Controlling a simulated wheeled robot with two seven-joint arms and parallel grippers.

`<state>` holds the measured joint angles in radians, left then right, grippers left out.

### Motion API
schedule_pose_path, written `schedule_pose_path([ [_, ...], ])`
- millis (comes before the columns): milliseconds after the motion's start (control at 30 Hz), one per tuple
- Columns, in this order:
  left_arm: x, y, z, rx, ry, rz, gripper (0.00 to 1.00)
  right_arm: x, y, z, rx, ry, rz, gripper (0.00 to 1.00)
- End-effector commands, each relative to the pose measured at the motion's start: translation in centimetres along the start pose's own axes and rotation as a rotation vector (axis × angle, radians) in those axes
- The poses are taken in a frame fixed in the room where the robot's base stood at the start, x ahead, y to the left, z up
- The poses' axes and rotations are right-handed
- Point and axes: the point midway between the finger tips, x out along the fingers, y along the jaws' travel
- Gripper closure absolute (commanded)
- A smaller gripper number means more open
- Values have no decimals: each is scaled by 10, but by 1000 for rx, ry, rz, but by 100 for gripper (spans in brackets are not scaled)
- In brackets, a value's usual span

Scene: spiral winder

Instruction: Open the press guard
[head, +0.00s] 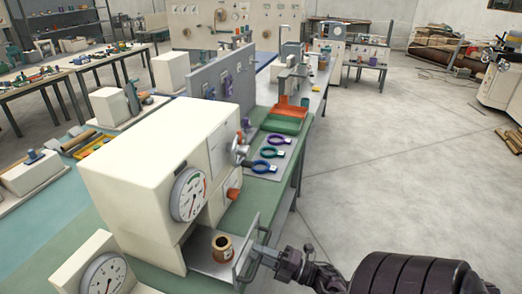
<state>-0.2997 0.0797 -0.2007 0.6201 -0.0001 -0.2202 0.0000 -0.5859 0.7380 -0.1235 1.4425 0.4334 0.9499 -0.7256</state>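The press (150,165) is a big cream box with a round dial gauge (188,194) on its front, at the left of the head view. At its lower opening stands a grey framed guard (254,231) with a bar handle on its outer side. A brass bushing (222,247) sits on the grey plate just behind the guard. My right gripper (264,256) comes in from the lower right, with its fingertips at the guard's handle. The fingers are small and partly overlap the handle, so their grip is unclear. My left gripper is out of view.
A second cream unit with a gauge (103,275) stands at the lower left. On the green bench (240,205) beyond the press lie several ringed tools on a grey mat (280,153) and a green tray (284,124). The floor (390,160) on the right is clear.

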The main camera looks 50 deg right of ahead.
Motion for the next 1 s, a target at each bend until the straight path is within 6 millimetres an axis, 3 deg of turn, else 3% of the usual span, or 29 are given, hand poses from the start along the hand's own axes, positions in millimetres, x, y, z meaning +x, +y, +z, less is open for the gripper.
schedule_pose_path([
  [267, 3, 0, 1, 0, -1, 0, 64, -8, -2, 0, 1, 0, -2, 70],
  [700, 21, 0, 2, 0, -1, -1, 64, -72, -2, 0, 1, -1, -1, 70],
  [1000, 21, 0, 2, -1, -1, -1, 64, -78, 0, 0, 0, 0, 1, 70],
])
